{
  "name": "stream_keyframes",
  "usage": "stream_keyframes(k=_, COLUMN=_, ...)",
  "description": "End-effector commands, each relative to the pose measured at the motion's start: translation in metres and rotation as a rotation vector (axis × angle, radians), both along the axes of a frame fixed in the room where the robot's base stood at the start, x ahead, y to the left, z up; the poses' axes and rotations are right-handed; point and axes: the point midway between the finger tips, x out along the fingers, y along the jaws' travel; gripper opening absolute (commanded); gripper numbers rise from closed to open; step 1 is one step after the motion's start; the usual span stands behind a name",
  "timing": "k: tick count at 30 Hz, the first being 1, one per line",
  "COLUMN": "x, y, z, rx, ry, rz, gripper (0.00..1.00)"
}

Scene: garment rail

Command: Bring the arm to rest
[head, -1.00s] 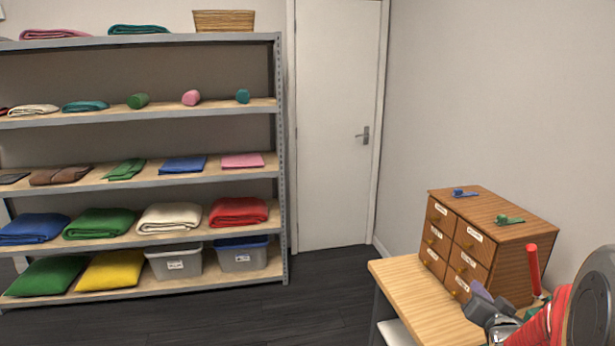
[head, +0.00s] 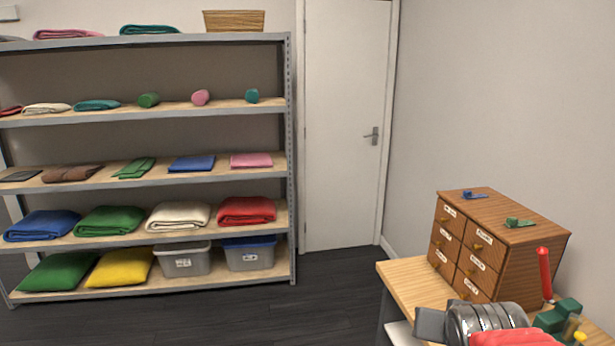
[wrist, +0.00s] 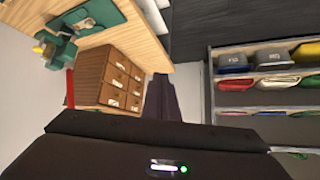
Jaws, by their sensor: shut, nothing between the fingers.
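My gripper (wrist: 160,80) shows in the wrist view as dark fingers set together above the dark housing, shut with nothing between them. In the head view my arm is at the bottom right, with a grey wrist and a red link in front of the wooden table (head: 400,275). I cannot make out the fingertips there. The wooden drawer cabinet (head: 535,255) stands on the table behind my arm, and it also shows left of the fingers in the wrist view (wrist: 92,78). I cannot tell whether my arm touches anything on the table.
Blue (head: 474,196) and green (head: 518,222) small items lie on the cabinet. A shelf rack (head: 292,160) with folded cloths stands left. The dark floor (head: 335,280) between is clear.

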Motion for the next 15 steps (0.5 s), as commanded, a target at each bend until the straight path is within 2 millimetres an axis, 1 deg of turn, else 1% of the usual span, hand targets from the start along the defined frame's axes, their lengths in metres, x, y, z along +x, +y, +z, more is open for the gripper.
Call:
stream_keyframes(k=1, x=-0.012, y=0.012, z=0.003, rx=0.000, ry=0.025, rz=0.025, gripper=0.00)
stream_keyframes(k=5, x=-0.046, y=0.037, z=0.003, rx=0.000, ry=0.104, rz=0.090, gripper=0.00)
stream_keyframes(k=9, x=-0.087, y=0.064, z=0.002, rx=0.002, ry=0.192, rz=0.172, gripper=0.00)
stream_keyframes(k=12, x=-0.114, y=0.080, z=0.001, rx=0.005, ry=0.248, rz=0.229, gripper=0.00)
stream_keyframes(k=15, x=-0.134, y=0.091, z=-0.001, rx=0.009, ry=0.289, rz=0.273, gripper=0.00)
